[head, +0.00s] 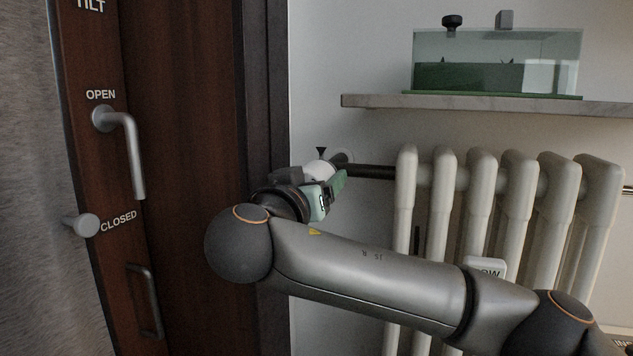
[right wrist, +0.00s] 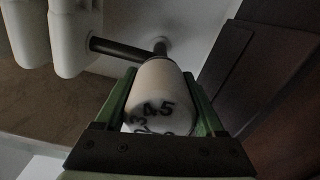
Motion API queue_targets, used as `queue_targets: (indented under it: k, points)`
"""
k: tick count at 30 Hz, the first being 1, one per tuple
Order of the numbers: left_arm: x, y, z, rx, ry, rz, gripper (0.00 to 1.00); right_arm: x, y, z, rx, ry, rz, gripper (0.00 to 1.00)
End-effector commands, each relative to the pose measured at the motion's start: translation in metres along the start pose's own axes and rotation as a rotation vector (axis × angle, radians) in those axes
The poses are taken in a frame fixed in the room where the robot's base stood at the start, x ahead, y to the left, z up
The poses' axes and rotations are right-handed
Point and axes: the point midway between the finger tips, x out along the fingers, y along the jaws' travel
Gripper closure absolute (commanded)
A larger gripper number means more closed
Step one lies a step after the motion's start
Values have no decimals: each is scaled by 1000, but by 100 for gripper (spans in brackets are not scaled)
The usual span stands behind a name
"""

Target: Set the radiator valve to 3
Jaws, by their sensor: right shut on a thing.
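The white radiator valve knob (head: 317,171) sits at the left end of a dark pipe beside the radiator. In the right wrist view the knob (right wrist: 163,92) shows black numbers, with 5 and 4 towards the camera and 3 and 2 to their left; the lowest marks are partly hidden by the gripper. A small black pointed piece (head: 320,152) stands above the knob in the head view. My right gripper (head: 328,192) is shut on the knob, with one green finger on each side of it in the right wrist view (right wrist: 160,77). My left gripper is not in view.
The cream radiator (head: 483,190) stands to the right, behind my right arm. A shelf (head: 375,102) above bears a glass tank (head: 497,65). A dark wooden door or window frame (head: 190,130) with a metal handle (head: 133,155) is at left, close to my wrist.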

Motion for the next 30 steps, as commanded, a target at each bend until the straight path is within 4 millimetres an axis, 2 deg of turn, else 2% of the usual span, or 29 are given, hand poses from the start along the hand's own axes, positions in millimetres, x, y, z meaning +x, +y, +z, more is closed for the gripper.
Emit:
queue_targets:
  k: [1, 9, 20, 30]
  points:
    - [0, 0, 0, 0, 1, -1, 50, 0, 0, 0, 0, 0, 0, 56]
    - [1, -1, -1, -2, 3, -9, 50, 0, 0, 0, 0, -1, 0, 84]
    - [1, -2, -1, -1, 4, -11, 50, 0, 0, 1, -67, -3, -1, 84]
    - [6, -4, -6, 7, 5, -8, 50, 0, 1, 0, -326, -6, -1, 84]
